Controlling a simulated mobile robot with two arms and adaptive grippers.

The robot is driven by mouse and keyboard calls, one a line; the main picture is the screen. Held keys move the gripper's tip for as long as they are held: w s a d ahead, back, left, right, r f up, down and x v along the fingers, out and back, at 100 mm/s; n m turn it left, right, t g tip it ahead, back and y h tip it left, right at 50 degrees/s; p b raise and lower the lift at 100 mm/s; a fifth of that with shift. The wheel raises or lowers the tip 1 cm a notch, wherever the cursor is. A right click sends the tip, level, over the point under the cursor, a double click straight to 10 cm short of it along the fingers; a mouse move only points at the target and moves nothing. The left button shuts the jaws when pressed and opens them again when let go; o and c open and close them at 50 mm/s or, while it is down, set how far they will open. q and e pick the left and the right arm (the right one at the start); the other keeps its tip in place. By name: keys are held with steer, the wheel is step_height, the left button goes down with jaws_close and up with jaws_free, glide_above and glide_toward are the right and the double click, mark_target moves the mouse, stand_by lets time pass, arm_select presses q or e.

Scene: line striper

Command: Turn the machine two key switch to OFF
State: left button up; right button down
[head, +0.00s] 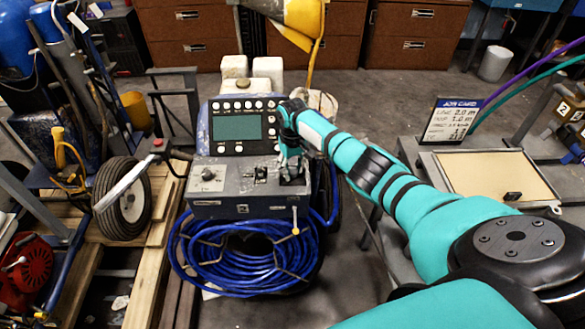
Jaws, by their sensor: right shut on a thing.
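The striping machine (243,200) stands at the centre, with a dark display panel (238,128) above a grey switch box (230,208). The box top carries a round knob (208,175) at the left and a small black switch (260,174) in the middle. My right gripper (291,177) points down onto the right end of this box, shut on what appears to be the key switch there. The fingers hide most of that switch, so its position cannot be read. My left gripper is not in view.
A coiled blue hose (240,262) hangs on the machine's front. A handle bar (125,186) and wheel (122,198) stand to the left. A job card (450,121) stands at the right behind a tray (490,176). Brown drawers (410,45) line the back.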

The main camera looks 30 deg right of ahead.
mark_target(292, 170)
stand_by(0.4)
steer(key=c, duration=0.9)
jaws_free()
steer(key=shift+c, duration=0.2)
step_height(292, 170, up, 12)
steer(key=shift+a, duration=0.1)
